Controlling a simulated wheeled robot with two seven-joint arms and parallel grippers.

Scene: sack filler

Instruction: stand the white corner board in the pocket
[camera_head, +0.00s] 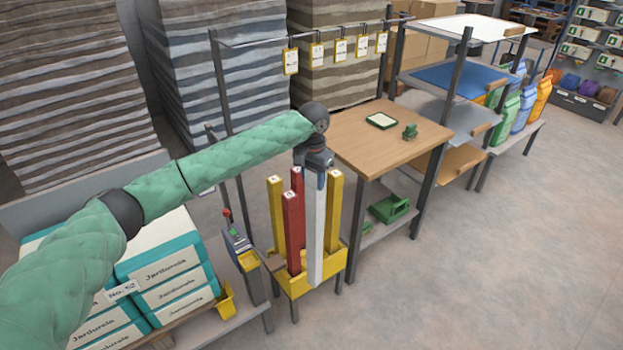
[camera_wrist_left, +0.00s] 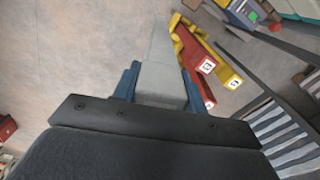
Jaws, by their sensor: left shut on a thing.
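The white corner board (camera_head: 316,225) hangs upright from my left gripper (camera_head: 316,163). The gripper is shut on its upper end. In the head view the board stands in front of the yellow pocket rack (camera_head: 297,288), and its lower end overlaps the rack's front. I cannot tell whether the lower end is inside a pocket or in front of it. Red boards (camera_head: 293,232) and yellow boards (camera_head: 276,213) stand in the rack beside it. In the left wrist view the white board (camera_wrist_left: 160,75) runs away between the blue fingers. My right gripper is in neither view.
A wooden table (camera_head: 370,150) with a small tray (camera_head: 381,121) and a green tool (camera_head: 410,131) is right of the rack. Stacked teal-and-white sacks (camera_head: 170,265) and a control box (camera_head: 243,249) are to its left. Open floor lies at the right front.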

